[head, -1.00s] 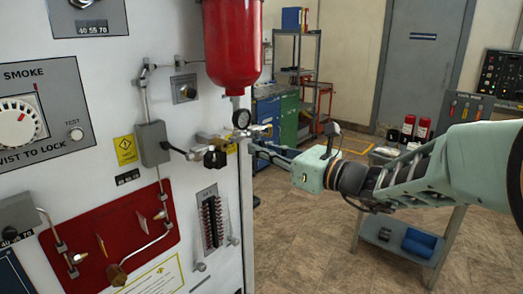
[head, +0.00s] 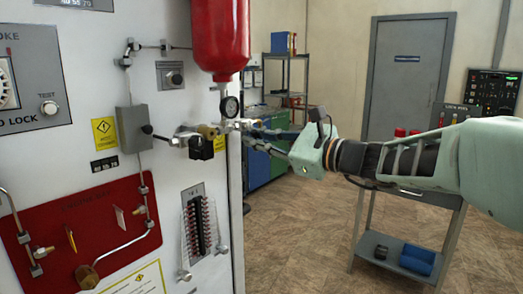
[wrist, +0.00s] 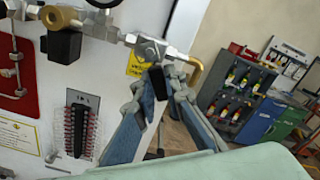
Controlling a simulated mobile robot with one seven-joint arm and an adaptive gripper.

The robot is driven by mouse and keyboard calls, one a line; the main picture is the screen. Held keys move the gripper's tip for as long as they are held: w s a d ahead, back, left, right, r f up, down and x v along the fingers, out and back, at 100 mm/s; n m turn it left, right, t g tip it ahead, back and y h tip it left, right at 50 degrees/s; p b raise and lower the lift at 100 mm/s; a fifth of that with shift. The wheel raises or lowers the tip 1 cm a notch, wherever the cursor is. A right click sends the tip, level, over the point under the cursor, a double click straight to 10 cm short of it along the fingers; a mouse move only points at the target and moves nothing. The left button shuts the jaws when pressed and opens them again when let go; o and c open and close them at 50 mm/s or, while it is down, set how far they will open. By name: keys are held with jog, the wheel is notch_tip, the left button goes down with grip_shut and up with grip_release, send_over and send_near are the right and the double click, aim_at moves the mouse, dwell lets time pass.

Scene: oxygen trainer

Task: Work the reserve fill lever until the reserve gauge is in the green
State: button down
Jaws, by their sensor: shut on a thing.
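The reserve gauge (head: 229,106) is a small round dial below the red cylinder (head: 221,35) in the head view. Its needle and green zone are too small to read. A metal valve block (wrist: 150,48) sits at the end of the brass and steel pipe fittings in the wrist view. A dark lever (wrist: 158,84) hangs below this block, between my fingers. My gripper (head: 250,128) reaches in from the right, and its fingertips also show in the wrist view (wrist: 165,76). It is shut on the lever, whose grip is partly hidden by the fingers.
A black knob (head: 201,147) and brass fitting (head: 208,131) stick out left of my gripper. A red panel with pipes (head: 85,232) lies lower left. A grey trolley (head: 415,202) stands below my arm. Open floor lies right of the white cabinet.

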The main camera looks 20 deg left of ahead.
jog(key=shift+w, duration=0.1)
dwell(0.3)
jog(key=c, duration=2)
grip_release()
jog(key=shift+o, duration=0.2)
jog(key=v, duration=1.2)
